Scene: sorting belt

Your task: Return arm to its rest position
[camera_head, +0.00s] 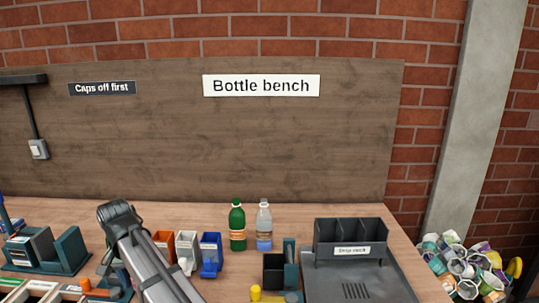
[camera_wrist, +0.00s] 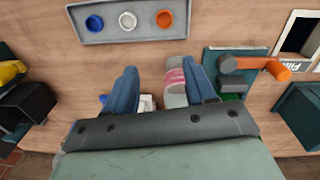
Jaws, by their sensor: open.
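My gripper (camera_wrist: 160,72) shows in the wrist view with its two blue fingers spread apart. A pink-and-white object (camera_wrist: 176,84) shows beside the right finger, partly hidden by it; I cannot tell whether they touch. A small white piece (camera_wrist: 146,103) shows between the fingers, lower down. No object is clamped between the fingertips. In the head view my arm reaches in from the bottom left over the bench (camera_head: 75,215), and the fingers are not visible there.
A green bottle (camera_head: 237,226) and a clear bottle (camera_head: 264,226) stand upright near small orange (camera_head: 164,241), white (camera_head: 187,250) and blue (camera_head: 210,254) bins. A dark drip rack (camera_head: 351,235) is at right. The wrist view shows a grey tray (camera_wrist: 128,36) with three caps and an orange-handled tool (camera_wrist: 254,64).

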